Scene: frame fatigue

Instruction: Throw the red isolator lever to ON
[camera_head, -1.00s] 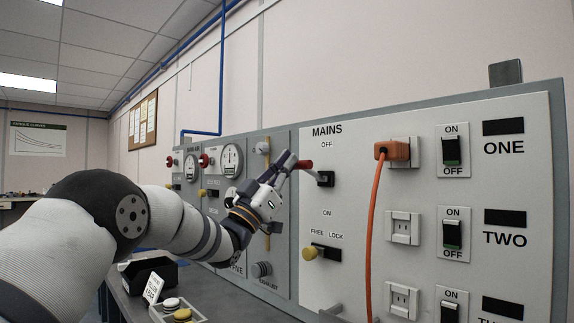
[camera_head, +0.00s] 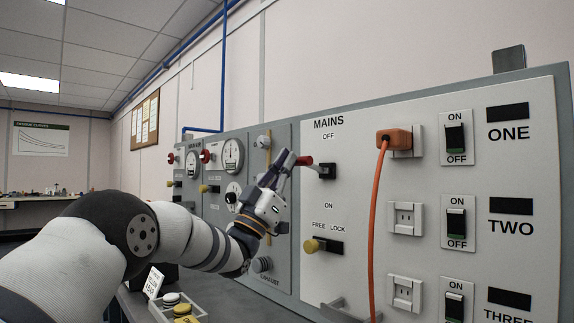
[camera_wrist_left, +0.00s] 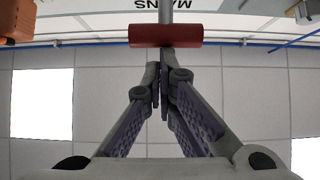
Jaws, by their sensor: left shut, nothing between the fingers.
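The red isolator lever (camera_head: 304,160) sticks out of the MAINS panel (camera_head: 350,290) from a black base, below the OFF label and well above the ON label. In the left wrist view its red crossbar handle (camera_wrist_left: 165,35) lies across the top on a grey stem. My left gripper (camera_head: 285,158) points up beside the handle's left end in the head view. In the left wrist view the gripper (camera_wrist_left: 160,68) has its fingertips together just below the handle, with nothing between them. I cannot tell whether they touch it. My right gripper is not in view.
An orange plug (camera_head: 393,139) with a hanging cable is right of the lever. A yellow FREE/LOCK knob (camera_head: 313,246) sits below it. Gauges and valves (camera_head: 232,154) line the panel to the left. A small tray (camera_head: 160,312) with discs stands on the bench.

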